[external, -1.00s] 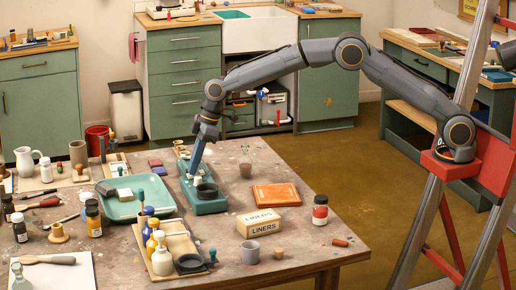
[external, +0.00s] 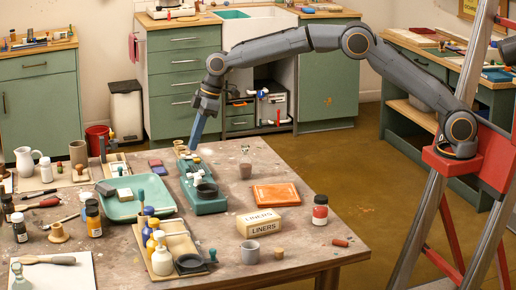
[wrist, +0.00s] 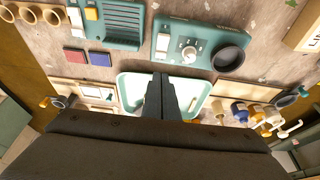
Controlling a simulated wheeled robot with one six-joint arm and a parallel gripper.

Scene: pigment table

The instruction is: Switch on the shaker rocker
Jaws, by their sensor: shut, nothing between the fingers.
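The teal shaker (external: 208,207) stands near the middle of the table, with a dark round cup holder on it. In the wrist view its casing (wrist: 208,35) carries a pale knob (wrist: 188,54), the dark cup holder (wrist: 229,58) and a small white-and-amber rocker (wrist: 162,43) at its left end. The rocker's position is too small to tell. My gripper (external: 192,147) is shut and empty, pointing down above the table behind the shaker. In the wrist view my gripper's fingers (wrist: 161,78) are together, apart from the shaker in the picture.
Another teal device (wrist: 110,24) with slots stands left of the shaker in the wrist view. A teal tray (external: 125,210), a liners box (external: 262,222) and an orange book (external: 276,195) surround the shaker. A glass vessel (external: 245,168) stands to its right.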

